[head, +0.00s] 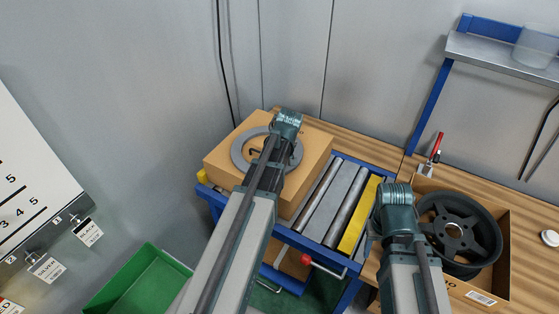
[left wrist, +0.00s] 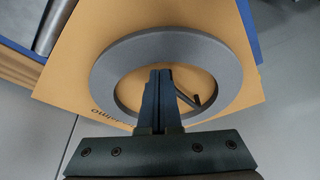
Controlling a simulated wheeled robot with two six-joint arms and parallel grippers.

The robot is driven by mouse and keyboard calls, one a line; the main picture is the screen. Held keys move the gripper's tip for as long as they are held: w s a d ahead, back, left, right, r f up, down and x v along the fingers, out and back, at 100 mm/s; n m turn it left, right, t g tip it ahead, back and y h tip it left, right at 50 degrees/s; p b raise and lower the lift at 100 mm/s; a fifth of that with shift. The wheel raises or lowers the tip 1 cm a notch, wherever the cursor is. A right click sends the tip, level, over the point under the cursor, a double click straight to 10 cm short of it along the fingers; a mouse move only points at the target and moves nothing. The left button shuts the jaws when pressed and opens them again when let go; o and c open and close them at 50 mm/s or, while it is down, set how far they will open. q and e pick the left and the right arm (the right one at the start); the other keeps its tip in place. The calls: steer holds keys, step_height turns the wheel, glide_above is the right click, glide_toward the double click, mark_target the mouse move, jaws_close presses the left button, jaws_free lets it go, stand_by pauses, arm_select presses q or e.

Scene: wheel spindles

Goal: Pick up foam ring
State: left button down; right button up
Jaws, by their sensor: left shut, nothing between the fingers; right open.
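The grey foam ring (head: 239,157) lies flat on top of a closed cardboard box (head: 222,165). In the left wrist view the ring (left wrist: 112,65) fills the middle, with a dark hooked mark inside its opening. My left gripper (left wrist: 166,74) is shut and empty. Its fingers appear over the ring's opening, across the near side of the ring; I cannot tell whether they touch it. In the head view my left arm hides part of the ring, and the left fingers are hidden. My right gripper (head: 394,212) is open, between the conveyor and the wheel box; its fingers are mostly hidden.
The box sits on a blue-framed roller conveyor (head: 347,195) with a yellow bar (head: 358,215). At right, a dark wheel (head: 459,234) lies in an open carton (head: 491,284) on the wooden bench (head: 533,205). A green bin (head: 140,281) stands lower left. Grey walls close the back.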

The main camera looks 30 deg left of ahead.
arm_select(q)
steer(key=shift+b+x, duration=0.4)
steer(key=shift+x, duration=0.45)
arm_select(e)
steer(key=shift+f, duration=0.75)
arm_select(q)
steer(key=s+d, duration=0.1)
steer(key=d, duration=0.1)
steer(key=s+d, duration=0.2)
steer(key=shift+s+d+r, duration=0.1)
steer(key=shift+s+d, duration=0.05)
steer(key=shift+s, duration=0.15)
steer(key=shift+w, duration=0.1)
arm_select(e)
steer(key=shift+r, duration=0.1)
